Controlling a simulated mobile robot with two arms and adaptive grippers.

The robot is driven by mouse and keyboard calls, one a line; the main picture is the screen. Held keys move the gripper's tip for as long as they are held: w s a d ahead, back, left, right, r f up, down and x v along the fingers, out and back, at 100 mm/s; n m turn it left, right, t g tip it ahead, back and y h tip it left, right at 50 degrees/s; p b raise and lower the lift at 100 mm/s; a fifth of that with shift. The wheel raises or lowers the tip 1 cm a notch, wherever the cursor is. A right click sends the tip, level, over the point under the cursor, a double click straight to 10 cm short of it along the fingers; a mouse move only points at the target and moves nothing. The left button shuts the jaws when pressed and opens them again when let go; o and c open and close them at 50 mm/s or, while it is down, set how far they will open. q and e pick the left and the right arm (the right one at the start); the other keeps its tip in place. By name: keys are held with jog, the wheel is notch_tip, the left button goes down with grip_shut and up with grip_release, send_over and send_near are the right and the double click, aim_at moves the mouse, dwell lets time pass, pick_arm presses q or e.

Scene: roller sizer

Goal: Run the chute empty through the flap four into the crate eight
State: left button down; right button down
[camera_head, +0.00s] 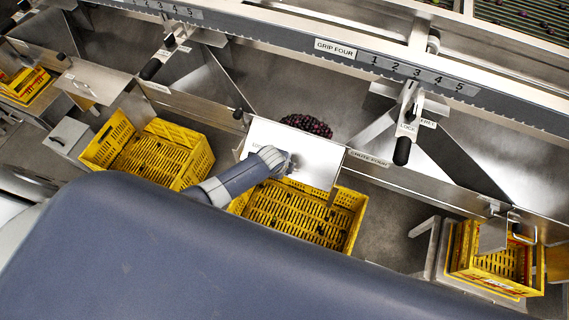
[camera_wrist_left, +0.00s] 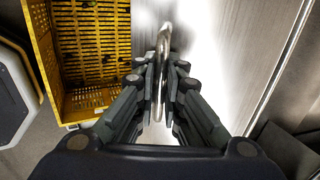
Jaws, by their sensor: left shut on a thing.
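Dark round fruit (camera_head: 306,125) lies in a small heap in the metal chute (camera_head: 270,85), just behind a bright metal flap (camera_head: 318,158). The label "CHUTE FOUR" is beside this flap. My left gripper (camera_head: 284,163) is at the front of the flap. In the left wrist view its fingers (camera_wrist_left: 163,85) are shut on a rounded metal handle (camera_wrist_left: 165,45). A yellow slatted crate (camera_head: 350,222) stands below the flap, with a few dark bits in it; its number is not readable. It seems to show in the left wrist view (camera_wrist_left: 95,98). My right gripper is not in view.
Another yellow crate (camera_head: 195,165) stands to the left, and one (camera_head: 465,255) at the lower right. A black-knobbed lever (camera_head: 403,150) marked lock and free hangs right of the fruit. A numbered rail (camera_head: 400,70) crosses above. My blue body hides the lower part.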

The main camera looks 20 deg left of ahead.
pick_arm(q)
jog(key=shift+d+r, duration=0.1)
dwell(0.3)
jog(key=c, duration=2)
grip_release()
jog(key=shift+o, duration=0.2)
jog(key=v, duration=1.2)
jog(key=shift+s, duration=0.1)
